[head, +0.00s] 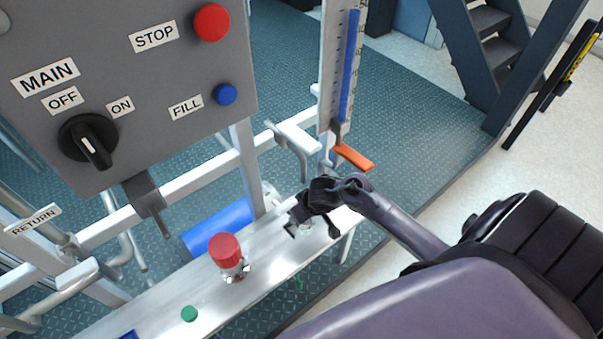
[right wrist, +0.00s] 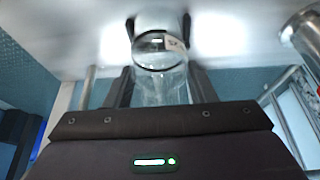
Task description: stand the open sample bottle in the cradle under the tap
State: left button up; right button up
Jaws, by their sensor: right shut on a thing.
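My right gripper (head: 310,220) is low over the right end of the pale bench, near the tap with the orange lever (head: 355,157). It is shut on a clear glass bottle (right wrist: 160,72); in the right wrist view the bottle sits between both fingers, with a dark ring and a small label visible. In the head view only a sliver of the bottle shows under the gripper. The cradle cannot be made out, and I cannot tell whether the bottle touches anything below. My left gripper is not in view.
A red-capped clear bottle (head: 232,268) stands on the bench (head: 150,300) to the left. A green cap (head: 189,313) lies near it. A grey control panel (head: 130,110) overhangs at upper left. A blue-striped gauge column (head: 345,70) rises behind the tap.

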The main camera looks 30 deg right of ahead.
jog(key=shift+w+f, duration=0.4)
jog(key=shift+w, duration=0.05)
jog(key=shift+f, duration=0.35)
jog(key=shift+c, duration=0.4)
jog(key=shift+f, duration=0.1)
jog(key=o, duration=1.1)
jog(key=p+v, duration=0.3)
jog(key=v, duration=0.9)
jog(key=shift+p, duration=0.4)
jog(key=shift+a, duration=0.15)
